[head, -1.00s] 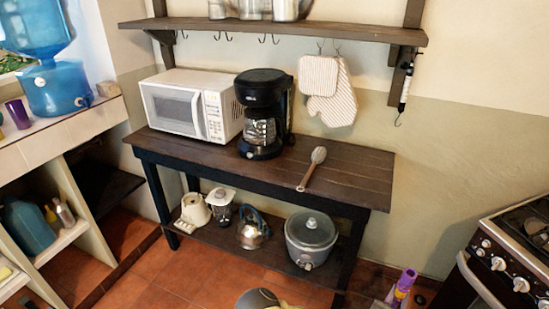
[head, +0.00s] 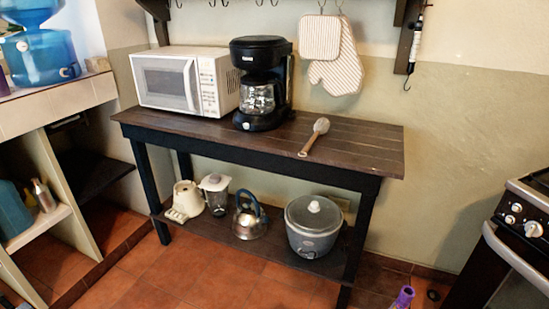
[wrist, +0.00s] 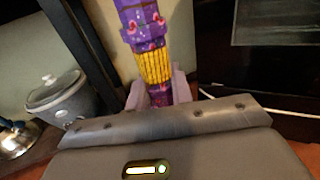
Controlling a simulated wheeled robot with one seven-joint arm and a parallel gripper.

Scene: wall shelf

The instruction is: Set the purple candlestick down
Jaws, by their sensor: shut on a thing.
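The purple candlestick (wrist: 152,62) has a yellow ribbed band and pink spots, and it fills the upper middle of the wrist view. My gripper (wrist: 158,92) is shut on it, with a finger on either side. The candlestick's lower end is hidden behind the gripper body. In the head view only the candlestick's purple top (head: 404,297) shows at the bottom edge, right of the dark wooden table (head: 355,152). My gripper is out of the head view.
The lower shelf holds a rice cooker (head: 313,228) and a kettle (head: 249,220). A stove (head: 520,215) stands at right.

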